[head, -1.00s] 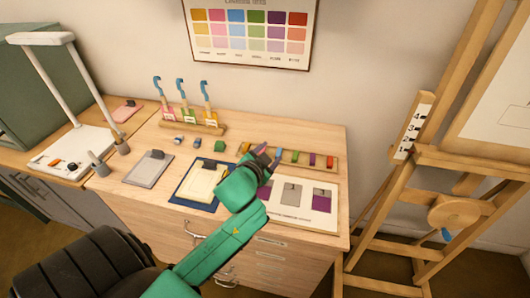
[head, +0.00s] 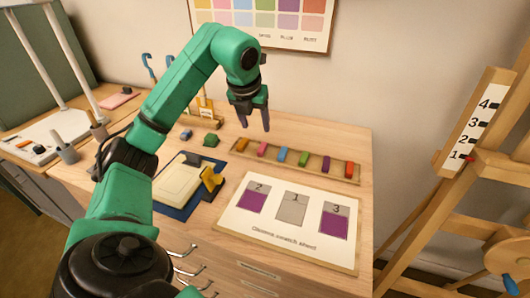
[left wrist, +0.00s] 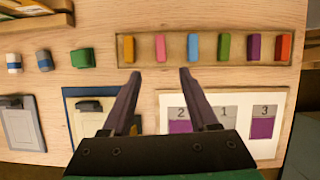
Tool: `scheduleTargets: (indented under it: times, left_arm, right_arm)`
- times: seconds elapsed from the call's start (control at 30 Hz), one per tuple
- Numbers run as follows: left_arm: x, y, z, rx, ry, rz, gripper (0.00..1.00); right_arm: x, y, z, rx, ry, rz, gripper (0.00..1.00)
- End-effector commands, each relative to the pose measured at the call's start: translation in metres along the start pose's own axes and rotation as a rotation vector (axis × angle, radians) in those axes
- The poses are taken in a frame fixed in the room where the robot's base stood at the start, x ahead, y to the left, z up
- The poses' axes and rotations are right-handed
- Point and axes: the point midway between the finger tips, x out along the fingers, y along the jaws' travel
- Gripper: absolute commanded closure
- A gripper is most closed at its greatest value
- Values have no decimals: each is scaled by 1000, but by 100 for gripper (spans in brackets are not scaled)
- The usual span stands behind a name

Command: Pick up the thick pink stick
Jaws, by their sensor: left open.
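The pink stick (head: 262,150) lies in a shallow wooden tray (head: 334,173), second from the left, between a yellow-orange stick (head: 242,145) and a blue stick (head: 282,154). In the left wrist view the pink stick (left wrist: 161,47) stands upright in the picture, beyond my fingertips and roughly between their lines. My left gripper (head: 253,128) points down above the table just behind the tray in the picture. Its jaws (left wrist: 160,73) are apart with nothing between them. My right gripper is not in view.
Green (head: 303,158), purple (head: 326,164) and red (head: 349,168) sticks share the tray. A numbered swatch sheet (head: 290,230) lies in front. A green block (head: 211,139) sits left of the tray. An easel (head: 470,130) stands at the right.

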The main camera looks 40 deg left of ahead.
Motion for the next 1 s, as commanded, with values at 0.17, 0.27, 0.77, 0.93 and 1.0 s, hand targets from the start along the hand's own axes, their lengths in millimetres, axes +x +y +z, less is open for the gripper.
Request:
scheduleTargets:
  times: [0.17,0.27,0.77,0.93,1.0]
  left_arm:
    - [48,-1,-2,4,7,-2,40]
    - [63,-2,-1,4,4,-4,40]
    - [119,-2,0,6,0,-6,40]
    - [119,-2,0,6,0,-6,82]
    - [119,-2,0,6,1,-6,100]
  right_arm:
    - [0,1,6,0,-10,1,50]
    - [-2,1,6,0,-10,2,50]
    - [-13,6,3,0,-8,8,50]
    - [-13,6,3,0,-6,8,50]
    - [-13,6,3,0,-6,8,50]
